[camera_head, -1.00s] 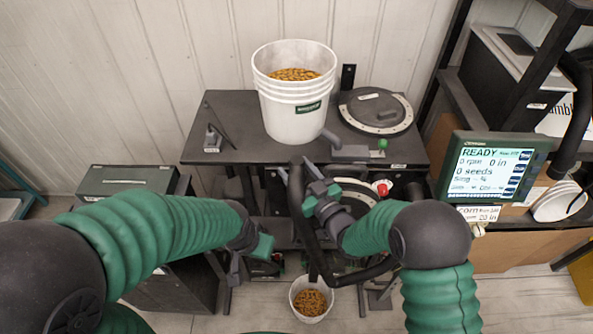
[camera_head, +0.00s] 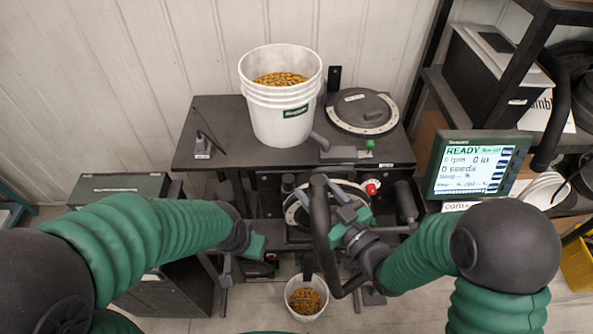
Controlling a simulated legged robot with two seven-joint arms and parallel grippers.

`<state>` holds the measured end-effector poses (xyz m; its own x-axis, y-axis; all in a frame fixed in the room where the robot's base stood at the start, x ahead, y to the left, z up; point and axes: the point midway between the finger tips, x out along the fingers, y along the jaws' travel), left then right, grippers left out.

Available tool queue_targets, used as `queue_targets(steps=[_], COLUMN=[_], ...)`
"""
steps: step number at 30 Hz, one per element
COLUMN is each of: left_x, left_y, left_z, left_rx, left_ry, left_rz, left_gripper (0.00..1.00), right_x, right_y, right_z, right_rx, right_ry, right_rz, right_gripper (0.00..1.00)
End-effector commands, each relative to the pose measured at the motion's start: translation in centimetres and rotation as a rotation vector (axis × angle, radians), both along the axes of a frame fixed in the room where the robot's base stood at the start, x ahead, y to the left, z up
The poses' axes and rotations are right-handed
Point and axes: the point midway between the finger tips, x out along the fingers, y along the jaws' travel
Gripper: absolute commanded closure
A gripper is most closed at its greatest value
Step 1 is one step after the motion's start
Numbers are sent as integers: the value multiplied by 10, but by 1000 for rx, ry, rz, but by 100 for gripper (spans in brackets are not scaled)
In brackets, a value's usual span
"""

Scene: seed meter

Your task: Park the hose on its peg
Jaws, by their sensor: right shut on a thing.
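The black hose (camera_head: 320,215) stands nearly upright in front of the seed meter, with its top end near the bench's front edge. My right gripper (camera_head: 338,212) is shut on the hose near its upper part. I cannot make out the hose's peg for certain.
A white bucket of seeds (camera_head: 280,105) and a round dark disc (camera_head: 361,110) stand on the dark bench (camera_head: 213,135). A small seed cup (camera_head: 306,298) is on the floor below the hose. A monitor (camera_head: 477,167) reading READY stands at the right.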

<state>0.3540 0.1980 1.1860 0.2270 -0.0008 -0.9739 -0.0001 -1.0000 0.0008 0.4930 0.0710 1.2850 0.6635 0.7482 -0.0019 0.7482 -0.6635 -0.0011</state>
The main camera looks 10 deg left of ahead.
Motion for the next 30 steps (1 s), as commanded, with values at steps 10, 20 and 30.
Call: queue_targets(steps=[10,20,30], left_x=[0,0,0], left_y=[0,0,0], left_z=[-5,13,33], left_rx=[0,0,0], left_ry=[0,0,0], left_rz=[0,0,0], left_gripper=[100,100,100], right_x=[-34,-35,-34], right_y=[-39,-39,-38], right_z=[5,26,46], right_rx=[1,1,0], right_ry=[-2,-2,-1], right_rz=[1,1,2], right_gripper=[100,100,100])
